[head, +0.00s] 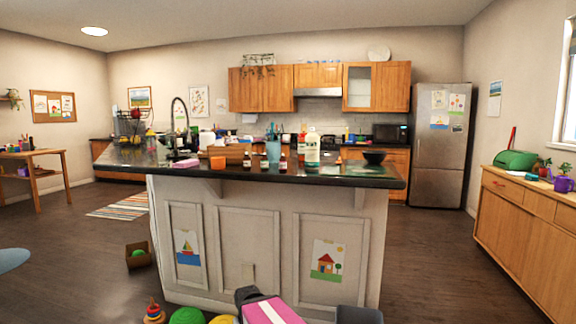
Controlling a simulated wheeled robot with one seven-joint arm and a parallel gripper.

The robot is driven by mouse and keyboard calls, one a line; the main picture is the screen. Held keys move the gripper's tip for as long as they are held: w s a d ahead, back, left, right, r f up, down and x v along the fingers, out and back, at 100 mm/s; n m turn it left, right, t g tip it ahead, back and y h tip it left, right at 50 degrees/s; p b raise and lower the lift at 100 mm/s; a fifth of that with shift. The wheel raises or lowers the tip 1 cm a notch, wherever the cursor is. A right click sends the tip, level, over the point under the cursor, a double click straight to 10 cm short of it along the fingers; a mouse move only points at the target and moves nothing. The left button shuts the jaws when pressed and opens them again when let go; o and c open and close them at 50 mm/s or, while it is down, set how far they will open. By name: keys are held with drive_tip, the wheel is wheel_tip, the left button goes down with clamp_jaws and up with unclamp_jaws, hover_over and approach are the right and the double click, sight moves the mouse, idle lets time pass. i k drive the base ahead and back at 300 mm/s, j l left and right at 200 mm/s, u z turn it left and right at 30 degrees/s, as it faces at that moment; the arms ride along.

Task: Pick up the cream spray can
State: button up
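A tall cream-white container (312,147) with a green label stands upright near the front edge of the dark island counter (330,176). It looks like the cream spray can, but at this size I cannot be sure. My gripper is not visible in the head view, and nothing is seen touching the container.
Small dark bottles (283,163), a teal cup (273,151) and a black bowl (374,157) stand near it. The island's panelled front (248,250) faces me. A stacking toy (154,312) and green ball (186,316) lie on the floor. Floor is clear at right.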

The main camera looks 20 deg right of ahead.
sight(312, 139)
drive_tip(key=j+z, duration=0.6)
drive_tip(key=z, duration=0.2)
drive_tip(key=k+j+z, duration=0.1)
drive_tip(key=j+z, duration=0.3)
drive_tip(key=l, duration=0.1)
